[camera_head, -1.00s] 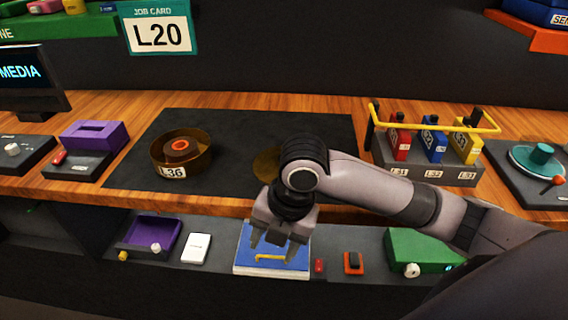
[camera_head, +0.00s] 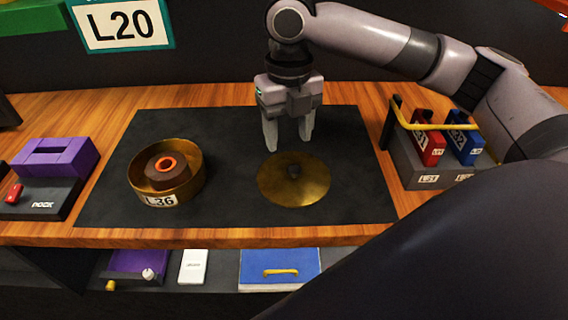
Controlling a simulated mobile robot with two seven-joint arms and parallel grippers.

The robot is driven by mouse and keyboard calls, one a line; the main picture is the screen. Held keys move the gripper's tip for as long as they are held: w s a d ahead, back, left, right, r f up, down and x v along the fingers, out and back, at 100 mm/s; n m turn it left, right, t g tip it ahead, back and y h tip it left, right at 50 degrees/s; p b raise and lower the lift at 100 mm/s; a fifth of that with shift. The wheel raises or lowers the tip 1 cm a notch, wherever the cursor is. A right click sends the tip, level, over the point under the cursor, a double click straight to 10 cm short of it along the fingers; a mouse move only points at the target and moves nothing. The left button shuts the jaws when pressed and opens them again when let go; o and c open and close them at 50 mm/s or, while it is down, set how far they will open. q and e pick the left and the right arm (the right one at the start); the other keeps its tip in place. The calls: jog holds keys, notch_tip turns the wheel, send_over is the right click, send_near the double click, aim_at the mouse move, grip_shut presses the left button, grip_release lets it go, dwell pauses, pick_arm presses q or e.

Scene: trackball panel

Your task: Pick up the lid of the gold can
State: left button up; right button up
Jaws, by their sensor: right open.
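The gold can (camera_head: 193,190), labelled L36, stands uncovered on the dark mat (camera_head: 235,222). A dark brown round piece with an orange ring (camera_head: 166,164) sits inside it. The round gold lid (camera_head: 313,190) lies flat on the mat to the right of the can, with a small dark knob at its middle. My right gripper (camera_head: 288,146) points down with its fingers apart and empty. It is above and just behind the lid, and looks apart from it. My left gripper is not in view.
A rack (camera_head: 412,174) with red and blue pieces and a yellow rail (camera_head: 433,126) stands right of the mat. A purple dock (camera_head: 52,160) stands at the left. A blue drawer (camera_head: 280,265) with a yellow handle is below the table edge. The mat's front is clear.

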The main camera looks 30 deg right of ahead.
aim_at(294, 168)
jog(key=f, duration=0.2)
jog(key=s+f, duration=0.1)
jog(key=f, duration=0.3)
jog(key=shift+s+d+f, duration=0.15)
jog(key=shift+s+f, duration=0.15)
jog(key=shift+s, duration=0.1)
grip_shut()
